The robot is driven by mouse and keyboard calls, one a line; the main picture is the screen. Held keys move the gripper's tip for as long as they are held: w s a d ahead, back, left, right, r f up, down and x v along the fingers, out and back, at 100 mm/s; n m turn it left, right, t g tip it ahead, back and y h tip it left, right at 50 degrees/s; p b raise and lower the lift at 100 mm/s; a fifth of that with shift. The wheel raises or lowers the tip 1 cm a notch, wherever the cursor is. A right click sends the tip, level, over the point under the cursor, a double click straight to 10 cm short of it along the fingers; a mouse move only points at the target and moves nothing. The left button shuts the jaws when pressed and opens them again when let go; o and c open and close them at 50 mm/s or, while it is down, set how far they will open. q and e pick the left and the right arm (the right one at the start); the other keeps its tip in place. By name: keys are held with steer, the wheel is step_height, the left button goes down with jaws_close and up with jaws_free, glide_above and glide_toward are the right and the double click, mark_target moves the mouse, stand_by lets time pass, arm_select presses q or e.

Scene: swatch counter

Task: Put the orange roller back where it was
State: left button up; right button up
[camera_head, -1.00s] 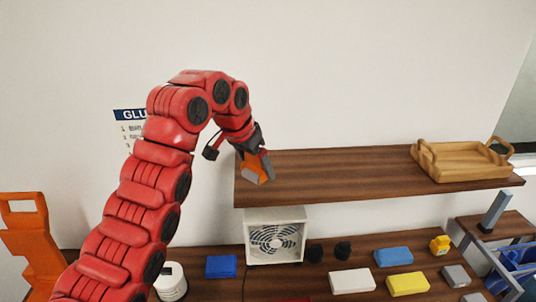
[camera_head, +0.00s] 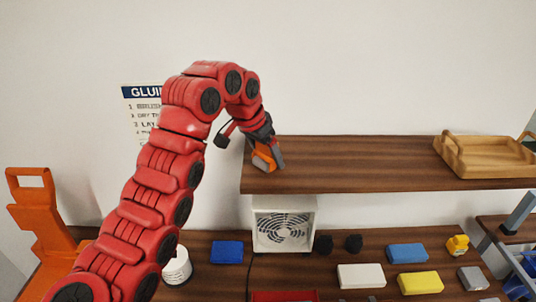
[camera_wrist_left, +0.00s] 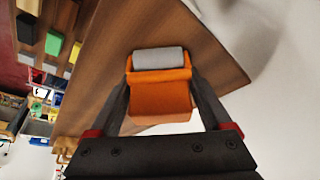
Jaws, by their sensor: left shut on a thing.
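The orange roller (camera_head: 263,158) is in my left gripper (camera_head: 268,158), at the left end of the wooden wall shelf (camera_head: 350,165). In the left wrist view the roller (camera_wrist_left: 160,98) has an orange body with a grey cylinder (camera_wrist_left: 158,59) at its far end. The fingers of my left gripper (camera_wrist_left: 163,105) are closed on its two sides. The shelf (camera_wrist_left: 120,50) lies behind the roller there. I cannot tell whether the roller touches the shelf. My right gripper is not in view.
A wooden tray (camera_head: 485,158) stands at the shelf's right end; the shelf's middle is clear. Below are a white fan box (camera_head: 283,226), a blue block (camera_head: 227,252) and several other coloured blocks. An orange stand (camera_head: 38,220) is at the far left.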

mark_target(262, 154)
arm_select(q)
steer(key=shift+f, duration=0.3)
steer(key=shift+s+d+f+b, duration=0.15)
steer(key=shift+f+b, duration=0.1)
steer(key=shift+b, duration=0.15)
jaws_close()
steer(key=o, duration=1.6)
jaws_free()
steer(key=shift+s, duration=0.1)
steer(key=shift+c, duration=0.2)
steer(key=shift+r+p, duration=0.55)
steer(key=shift+p, duration=0.1)
steer(key=shift+w+r, duration=0.2)
steer(key=shift+w, duration=0.05)
steer(key=shift+b+v, duration=0.5)
steer(key=shift+v, duration=0.7)
steer(key=p+v, duration=0.1)
steer(key=v, duration=0.2)
steer(key=shift+w, duration=0.2)
steer(key=p+v, duration=0.6)
steer(key=shift+s+r, duration=0.2)
